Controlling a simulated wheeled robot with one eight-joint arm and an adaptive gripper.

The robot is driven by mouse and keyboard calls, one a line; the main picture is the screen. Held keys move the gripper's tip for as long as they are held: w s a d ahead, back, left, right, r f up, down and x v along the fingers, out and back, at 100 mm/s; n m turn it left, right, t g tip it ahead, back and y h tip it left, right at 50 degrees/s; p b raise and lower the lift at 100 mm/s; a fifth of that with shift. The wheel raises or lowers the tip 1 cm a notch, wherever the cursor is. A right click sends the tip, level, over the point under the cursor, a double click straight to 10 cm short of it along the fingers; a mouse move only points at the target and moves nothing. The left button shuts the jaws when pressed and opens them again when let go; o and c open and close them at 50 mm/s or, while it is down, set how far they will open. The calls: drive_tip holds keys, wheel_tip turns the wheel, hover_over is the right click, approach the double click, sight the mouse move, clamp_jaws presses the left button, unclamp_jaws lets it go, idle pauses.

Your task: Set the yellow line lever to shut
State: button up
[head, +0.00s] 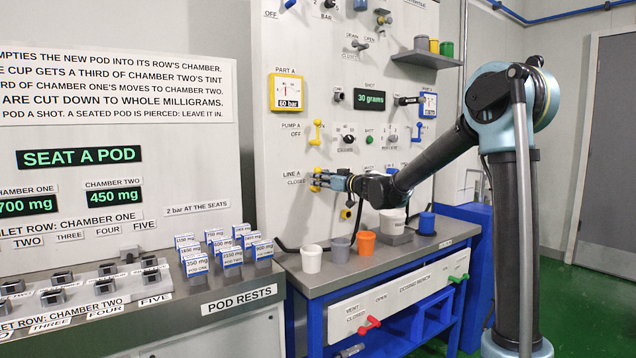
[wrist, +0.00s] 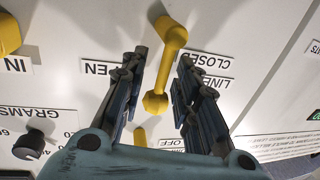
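The yellow line lever (wrist: 172,45) shows in the wrist view as a bar with a rounded knob end, between the labels OPEN and CLOSED. In the head view only small yellow parts of it (head: 315,187) show beside the labels LINE A and CLOSED; my gripper hides the rest. My gripper (wrist: 162,62) is open, with one finger on each side of the lever. Gaps show between the lever and both fingers in the wrist view. It also shows in the head view at the wall panel (head: 320,180).
A yellow pump lever (head: 317,130) is just above my gripper. A yellow fitting (head: 347,213) is below and right. Cups, including an orange one (head: 366,243), stand on the bench below. Pod boxes (head: 232,258) stand on the left counter.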

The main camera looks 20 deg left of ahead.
drive_tip(key=shift+w+a, duration=0.3)
drive_tip(key=shift+a, duration=0.3)
clamp_jaws()
